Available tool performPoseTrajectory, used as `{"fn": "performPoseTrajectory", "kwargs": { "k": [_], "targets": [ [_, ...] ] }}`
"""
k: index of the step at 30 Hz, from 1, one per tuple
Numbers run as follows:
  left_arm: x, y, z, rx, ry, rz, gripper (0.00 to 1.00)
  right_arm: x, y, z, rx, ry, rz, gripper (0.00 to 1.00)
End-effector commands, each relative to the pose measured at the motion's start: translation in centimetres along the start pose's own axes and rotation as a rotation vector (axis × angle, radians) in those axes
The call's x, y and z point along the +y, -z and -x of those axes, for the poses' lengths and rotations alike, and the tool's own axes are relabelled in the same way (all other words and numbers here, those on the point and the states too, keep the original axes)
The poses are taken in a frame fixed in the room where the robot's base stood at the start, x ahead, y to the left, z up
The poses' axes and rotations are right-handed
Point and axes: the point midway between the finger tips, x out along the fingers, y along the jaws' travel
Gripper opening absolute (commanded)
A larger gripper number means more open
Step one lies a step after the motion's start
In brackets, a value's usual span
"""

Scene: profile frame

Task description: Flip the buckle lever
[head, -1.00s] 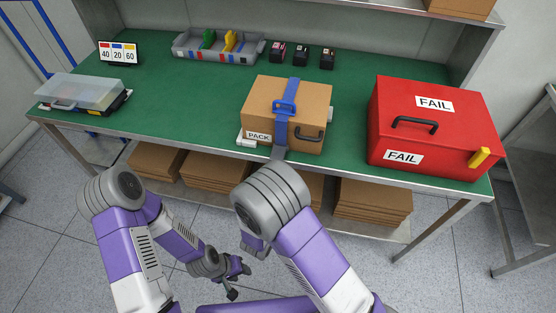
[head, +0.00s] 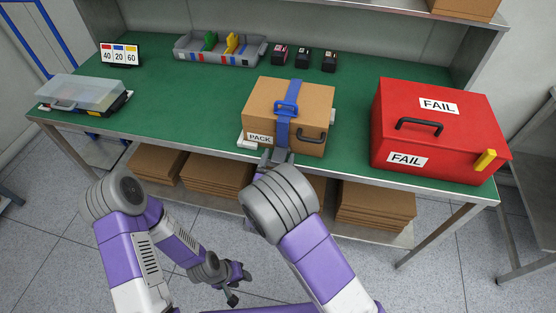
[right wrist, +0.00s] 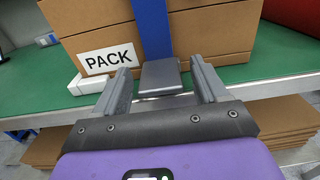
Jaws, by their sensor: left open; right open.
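A brown cardboard box (head: 310,98) labelled PACK stands on the green bench. A blue strap (head: 283,132) runs over its top and down the front, with a blue buckle (head: 286,108) on top near the front edge. In the right wrist view the strap (right wrist: 152,25) runs down the box front (right wrist: 100,22); the buckle is out of that view. My right gripper (head: 277,157) is open at the box's lower front, below the buckle. A grey flat plate (right wrist: 160,77) shows between its fingers; I cannot tell what it belongs to. My left gripper (head: 240,287) is open, low over the floor.
A red FAIL case (head: 440,125) stands right of the box. A clear-lidded case (head: 80,93) is at the left, a grey divided tray (head: 218,50) and several small dark cartridges (head: 302,57) at the back. Flat cartons (head: 375,203) fill the shelf below. The bench's left middle is clear.

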Motion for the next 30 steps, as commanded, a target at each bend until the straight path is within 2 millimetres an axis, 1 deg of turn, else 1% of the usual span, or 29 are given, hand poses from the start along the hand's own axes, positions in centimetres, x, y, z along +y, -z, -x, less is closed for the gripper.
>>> {"fn": "performPoseTrajectory", "kwargs": {
  "k": [3,4,12,14,15,20,23,26,30],
  "targets": [
    [0.0,0.0,0.0,0.000,0.000,0.000,0.43,0.0,0.0,0.0,0.000,0.000,0.000,0.72],
    [0.0,0.0,0.0,0.000,0.000,0.000,0.43,0.0,0.0,0.0,0.000,0.000,0.000,0.69],
    [0.0,0.0,0.0,0.000,0.000,0.000,0.43,0.0,0.0,0.0,0.001,0.000,0.000,0.28],
    [0.0,0.0,0.0,0.000,0.000,0.000,0.43,0.0,0.0,0.1,0.001,0.000,0.000,0.19],
    [0.0,0.0,0.0,0.000,0.000,0.000,0.43,0.0,0.0,0.1,0.001,0.000,0.000,0.16],
    [0.1,0.0,0.4,0.000,0.000,0.000,0.43,0.0,-0.2,0.1,0.013,0.001,0.000,0.16],
    [0.4,-0.1,1.1,0.000,0.000,0.000,0.43,0.0,-0.5,0.1,0.037,0.001,-0.001,0.16],
    [0.8,-0.1,2.2,0.000,0.000,0.000,0.43,0.0,-0.9,0.1,0.080,0.001,-0.001,0.16],
    [1.6,-0.2,4.2,0.000,0.000,0.000,0.43,-0.1,-1.5,0.0,0.165,0.002,-0.002,0.16]
  ]
}}
